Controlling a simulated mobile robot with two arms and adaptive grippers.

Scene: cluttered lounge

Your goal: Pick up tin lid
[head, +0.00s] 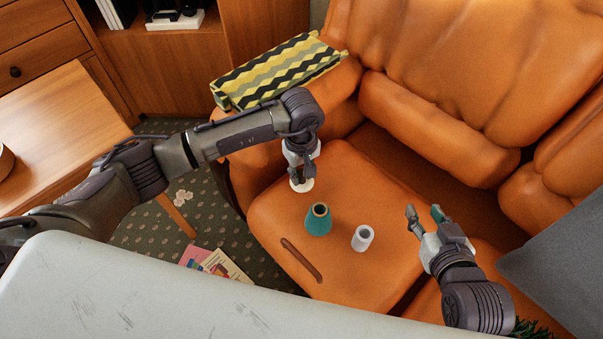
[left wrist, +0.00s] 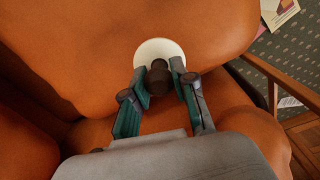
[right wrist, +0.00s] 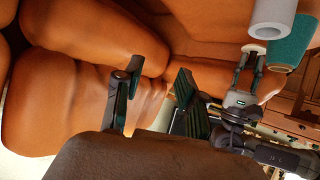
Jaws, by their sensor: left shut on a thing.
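The tin lid, a white disc (head: 301,186) with a dark round knob (left wrist: 159,76), is at the left part of the orange sofa seat. My left gripper (head: 301,174) points down over it and is shut on the knob. In the left wrist view the fingers flank the knob, with the white disc (left wrist: 152,47) beyond. I cannot tell whether the lid touches the seat. My right gripper (head: 427,214) is open and empty above the right side of the seat; its parted fingers also show in the right wrist view (right wrist: 152,92).
A teal vase (head: 318,221) and a white hollow cylinder (head: 362,238) stand on the seat near the lid. A dark brown stick-like item (head: 302,260) lies at the front. A zigzag-patterned cloth (head: 275,72) covers the armrest. A wooden table (head: 62,125) is left; a grey cushion (head: 560,265) is right.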

